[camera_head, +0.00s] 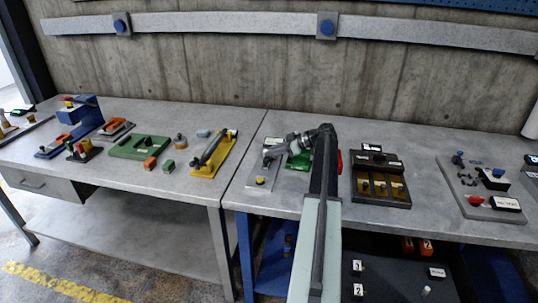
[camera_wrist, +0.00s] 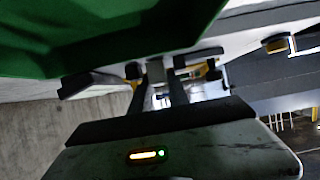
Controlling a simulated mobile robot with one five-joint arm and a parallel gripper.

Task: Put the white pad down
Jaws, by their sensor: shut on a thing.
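The pad is too small to make out in the head view. I cannot tell whether it touches anything below. A large green surface (camera_wrist: 90,30) fills the top left of the wrist view.
A black tray with yellow parts (camera_head: 381,204) and a red item (camera_head: 339,161) are right of my arm. A grey board (camera_head: 480,185) is farther right. The left bench holds a yellow fixture (camera_head: 212,155) and a green plate (camera_head: 140,147). The bench front (camera_head: 410,221) is clear.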

